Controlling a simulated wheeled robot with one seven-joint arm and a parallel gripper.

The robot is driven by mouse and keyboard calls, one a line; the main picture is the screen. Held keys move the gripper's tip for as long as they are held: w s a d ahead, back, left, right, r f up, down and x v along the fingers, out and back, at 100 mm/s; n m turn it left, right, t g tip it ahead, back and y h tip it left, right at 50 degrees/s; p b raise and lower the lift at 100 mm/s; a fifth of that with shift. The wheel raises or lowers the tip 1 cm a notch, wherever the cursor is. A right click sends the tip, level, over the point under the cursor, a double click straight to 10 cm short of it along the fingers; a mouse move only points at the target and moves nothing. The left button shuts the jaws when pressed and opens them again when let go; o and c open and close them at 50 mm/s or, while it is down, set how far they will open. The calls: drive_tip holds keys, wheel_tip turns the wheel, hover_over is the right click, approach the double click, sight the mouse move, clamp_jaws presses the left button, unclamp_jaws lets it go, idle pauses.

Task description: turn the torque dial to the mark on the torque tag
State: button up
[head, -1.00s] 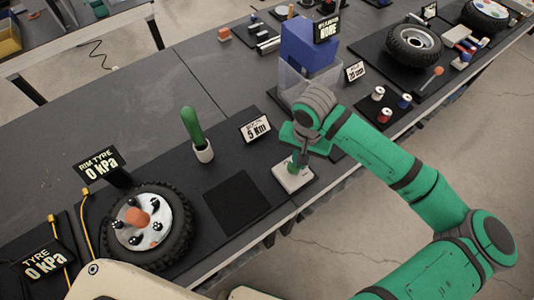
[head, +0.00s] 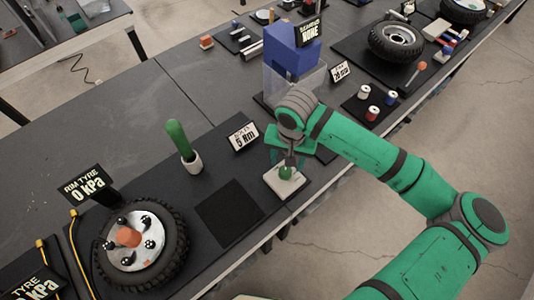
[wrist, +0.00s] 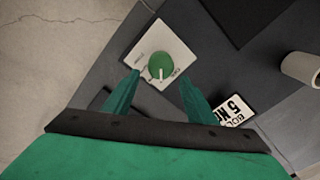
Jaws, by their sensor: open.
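The torque dial is a round green knob (wrist: 160,66) with a white pointer line, on a white square plate (wrist: 140,53) with small dark markings. In the wrist view the pointer faces the bottom of the picture, toward my gripper. In the head view the green knob (head: 286,172) sits just under my gripper (head: 287,160). My gripper's two green fingers (wrist: 157,88) are spread apart, one on each side of the knob's near edge; I cannot tell whether they touch it. The torque tag (head: 243,137) is a white card reading "5 Nm"; it shows partly in the wrist view (wrist: 232,111).
A green-handled tool stands in a white cup (head: 191,163). A black mat (head: 229,212) lies left of the dial plate. A tyre (head: 140,245) is at lower left. A blue block in a clear bin (head: 292,65) stands behind my gripper. The bench edge is close on the right.

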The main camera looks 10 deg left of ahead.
drive_tip(key=shift+w+a+r, duration=0.25)
drive_tip(key=shift+a+r, duration=0.05)
drive_tip(key=shift+a, duration=0.3)
drive_tip(key=shift+a+r, duration=0.5)
drive_tip(key=shift+r, duration=0.3)
wheel_tip(320, 180, up, 10)
drive_tip(key=shift+f, duration=0.2)
drive_tip(key=shift+d, duration=0.1)
idle(0.4)
wheel_tip(320, 180, up, 11)
drive_tip(key=shift+s, duration=0.25)
drive_tip(key=shift+f, duration=0.15)
idle(0.4)
